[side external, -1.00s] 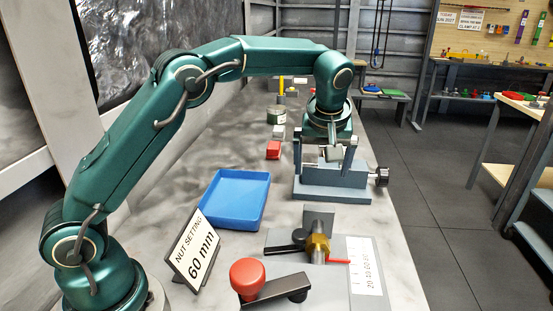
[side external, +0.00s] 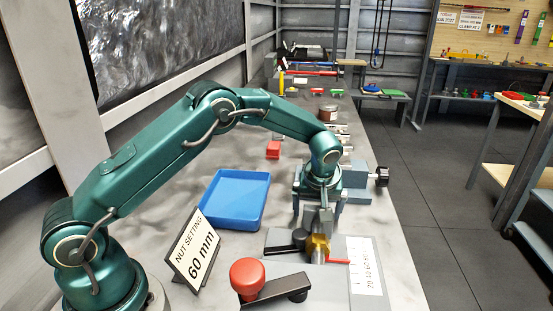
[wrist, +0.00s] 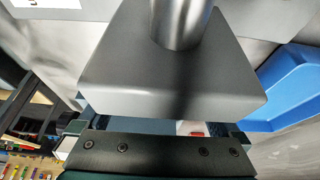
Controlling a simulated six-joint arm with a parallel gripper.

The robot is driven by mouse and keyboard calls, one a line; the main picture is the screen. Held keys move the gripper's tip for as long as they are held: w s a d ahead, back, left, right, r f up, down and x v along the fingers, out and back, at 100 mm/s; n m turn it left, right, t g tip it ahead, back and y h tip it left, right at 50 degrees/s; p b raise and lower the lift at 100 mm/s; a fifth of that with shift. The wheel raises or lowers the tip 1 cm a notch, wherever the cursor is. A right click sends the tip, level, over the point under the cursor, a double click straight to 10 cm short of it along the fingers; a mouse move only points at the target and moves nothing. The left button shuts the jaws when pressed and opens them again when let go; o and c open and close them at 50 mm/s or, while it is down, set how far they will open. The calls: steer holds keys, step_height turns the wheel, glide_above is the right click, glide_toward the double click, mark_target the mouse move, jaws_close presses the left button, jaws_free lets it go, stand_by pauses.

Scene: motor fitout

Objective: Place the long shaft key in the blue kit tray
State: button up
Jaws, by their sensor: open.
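The blue kit tray (side external: 229,216) lies flat and empty on the bench, left of my gripper; its edge also shows at the right of the wrist view (wrist: 290,85). My gripper (side external: 317,210) is open, low over the fixture with the brass nut (side external: 318,246), and overlaps the fixture's grey plate. In the wrist view a grey block (wrist: 165,75) with a round metal rod (wrist: 180,20) fills the middle, close to the gripper body. My fingertips are hidden there. I cannot pick out the long shaft key for sure in either view.
The grey vise (side external: 357,181) with a black knob (side external: 382,177) stands behind my gripper, partly hidden. A red block (side external: 273,150) lies beyond the tray.

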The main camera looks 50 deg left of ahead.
steer(key=c, duration=1.5)
jaws_close()
steer(key=shift+r, duration=0.2)
